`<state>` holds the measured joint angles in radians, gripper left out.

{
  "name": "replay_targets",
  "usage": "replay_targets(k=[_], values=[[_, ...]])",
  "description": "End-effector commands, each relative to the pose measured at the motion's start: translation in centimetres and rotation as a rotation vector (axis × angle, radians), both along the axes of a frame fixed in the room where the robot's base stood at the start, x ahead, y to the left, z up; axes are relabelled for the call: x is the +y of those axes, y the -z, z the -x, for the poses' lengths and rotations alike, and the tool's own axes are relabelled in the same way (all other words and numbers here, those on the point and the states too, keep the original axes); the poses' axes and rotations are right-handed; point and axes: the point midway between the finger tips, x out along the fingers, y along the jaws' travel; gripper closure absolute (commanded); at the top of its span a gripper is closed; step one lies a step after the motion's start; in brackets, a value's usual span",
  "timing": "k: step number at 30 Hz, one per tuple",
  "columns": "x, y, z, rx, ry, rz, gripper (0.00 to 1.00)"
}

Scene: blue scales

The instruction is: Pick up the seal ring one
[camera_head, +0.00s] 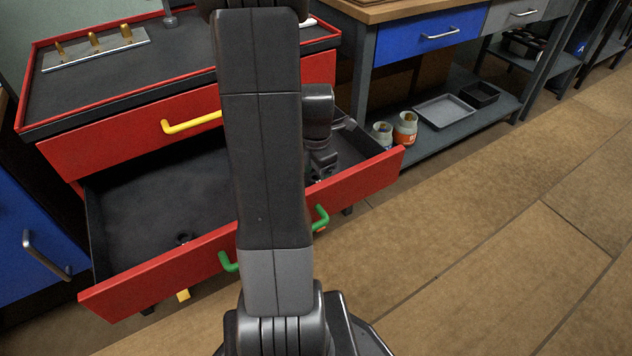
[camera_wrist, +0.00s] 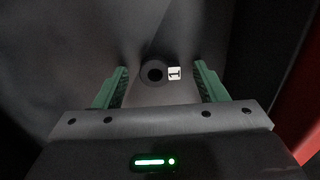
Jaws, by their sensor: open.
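The seal ring (camera_wrist: 143,75) appears in the wrist view as a small dark ring with a black centre, flat on the dark drawer floor. My gripper (camera_wrist: 161,68) is open, its green fingers on either side of the ring in the picture, apart from it. Nothing is held. In the head view my gripper (camera_head: 320,172) reaches down into the right part of the open red drawer (camera_head: 150,278), partly hidden by my arm. I cannot make out the ring in the head view.
A small white tag (camera_wrist: 174,73) lies just right of the ring. A small dark object (camera_head: 183,239) lies in the drawer's left part. The red drawer front also shows at right in the wrist view (camera_wrist: 300,130). Two jars (camera_head: 405,130) stand on the shelf beyond.

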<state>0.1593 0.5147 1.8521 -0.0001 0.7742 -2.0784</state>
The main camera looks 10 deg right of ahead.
Motion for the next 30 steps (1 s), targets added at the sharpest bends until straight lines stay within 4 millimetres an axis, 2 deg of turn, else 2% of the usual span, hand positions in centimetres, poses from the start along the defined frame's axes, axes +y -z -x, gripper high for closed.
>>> replay_targets(k=[2, 6, 9, 16, 19, 30], values=[[0.0, 0.0, 0.0, 0.000, 0.000, 0.000, 0.38], [0.0, 0.0, 0.0, 0.000, 0.000, 0.000, 0.66], [0.0, 0.0, 0.0, 0.000, 0.000, 0.000, 0.82], [0.0, -0.2, 0.0, 0.000, 0.000, 0.000, 0.82], [0.0, -1.0, 0.0, -0.001, 0.000, 0.001, 0.82], [0.0, -8.1, 0.0, -0.003, 0.000, 0.000, 0.82]])
